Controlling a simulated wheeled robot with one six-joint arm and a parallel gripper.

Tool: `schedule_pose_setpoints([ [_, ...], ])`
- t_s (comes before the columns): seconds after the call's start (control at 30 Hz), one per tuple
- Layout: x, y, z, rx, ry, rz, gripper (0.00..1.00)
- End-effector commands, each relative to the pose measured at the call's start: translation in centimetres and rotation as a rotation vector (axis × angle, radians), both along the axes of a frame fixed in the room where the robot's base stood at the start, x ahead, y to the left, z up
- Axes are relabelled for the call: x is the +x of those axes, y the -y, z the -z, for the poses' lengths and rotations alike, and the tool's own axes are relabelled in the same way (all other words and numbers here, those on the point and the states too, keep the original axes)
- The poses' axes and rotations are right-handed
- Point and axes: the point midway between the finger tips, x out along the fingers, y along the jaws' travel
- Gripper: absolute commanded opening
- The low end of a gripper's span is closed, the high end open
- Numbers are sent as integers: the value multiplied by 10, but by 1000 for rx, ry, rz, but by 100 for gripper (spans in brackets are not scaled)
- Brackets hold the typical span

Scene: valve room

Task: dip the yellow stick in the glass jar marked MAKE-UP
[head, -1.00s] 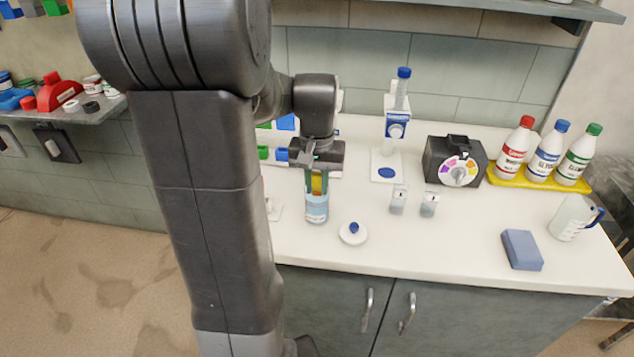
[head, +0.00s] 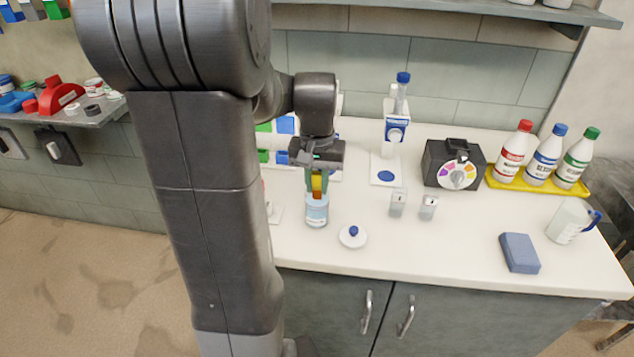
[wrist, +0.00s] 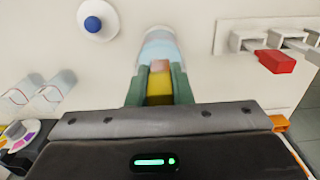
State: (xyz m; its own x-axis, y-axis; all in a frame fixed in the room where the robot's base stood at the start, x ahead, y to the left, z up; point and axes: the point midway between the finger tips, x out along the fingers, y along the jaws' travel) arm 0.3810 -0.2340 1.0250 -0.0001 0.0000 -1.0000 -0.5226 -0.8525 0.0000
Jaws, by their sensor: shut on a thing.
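My gripper (head: 317,183) points down over the counter and is shut on the yellow stick (head: 316,184). In the wrist view the yellow stick (wrist: 159,88) sits between the green fingers, with an orange-brown part at its far end. The glass jar (head: 317,212) with a pale blue label stands upright right below the fingers; its open mouth is in line with the stick. It also shows in the wrist view (wrist: 159,45). I cannot read its label or tell how deep the stick's lower end is. A white lid with a blue knob (head: 352,236) lies beside the jar.
Two small clear cups (head: 398,203) stand right of the jar. Behind them are a blue-and-white dispenser (head: 396,128) and a dark box with a coloured dial (head: 455,165). Bottles on a yellow tray (head: 500,184), a jug (head: 571,222) and a blue sponge (head: 519,253) are farther right.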

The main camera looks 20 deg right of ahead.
Motion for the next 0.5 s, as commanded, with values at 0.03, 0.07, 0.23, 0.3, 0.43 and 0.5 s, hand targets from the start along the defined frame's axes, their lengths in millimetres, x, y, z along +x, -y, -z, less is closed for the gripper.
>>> schedule_pose_setpoints([
  [0.03,0,0,-7,0,0,0,0],
  [0.07,0,0,-10,0,0,0,0],
  [0.23,0,0,-21,0,0,0,0],
  [0.3,0,0,-26,0,0,0,0],
  [0.43,0,0,-36,-1,1,0,0],
  [0.5,0,0,-40,-1,1,0,0],
])
